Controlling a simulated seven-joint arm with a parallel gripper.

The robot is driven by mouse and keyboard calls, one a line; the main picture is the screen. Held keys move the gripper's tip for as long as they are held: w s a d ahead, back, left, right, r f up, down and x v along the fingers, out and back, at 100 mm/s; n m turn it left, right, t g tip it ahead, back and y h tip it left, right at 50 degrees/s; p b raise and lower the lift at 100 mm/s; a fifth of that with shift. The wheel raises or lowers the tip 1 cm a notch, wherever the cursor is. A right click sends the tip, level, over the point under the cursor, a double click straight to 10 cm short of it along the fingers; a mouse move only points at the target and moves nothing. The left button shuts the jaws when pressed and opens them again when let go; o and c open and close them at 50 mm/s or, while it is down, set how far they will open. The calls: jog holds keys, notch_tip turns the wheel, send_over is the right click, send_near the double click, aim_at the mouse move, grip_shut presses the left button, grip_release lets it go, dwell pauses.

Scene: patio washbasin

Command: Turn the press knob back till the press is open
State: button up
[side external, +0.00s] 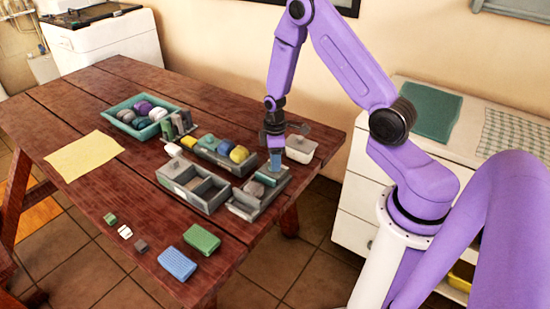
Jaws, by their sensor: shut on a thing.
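The press (247,209) looks like a grey open frame near the right edge of the wooden table. A light grey block lies in its near end and a teal piece lies further back. My gripper (275,153) points straight down over the press's far end. It is shut on a small blue-grey upright piece, which I take to be the press knob (275,164). The fingers hide most of the knob, and its turn angle cannot be read. How far the press is open is too small to tell.
A grey two-compartment box (190,190) stands left of the press. Behind are a tray of coloured balls (208,153), a white container (301,149) and a teal tray (112,107). Green (202,239) and blue (177,264) blocks lie in front.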

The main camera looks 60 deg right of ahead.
jog(key=o, duration=1)
jog(key=shift+o, duration=0.2)
jog(key=shift+r, duration=0.1)
notch_tip(320, 180, up, 17)
jog(key=shift+r, duration=0.15)
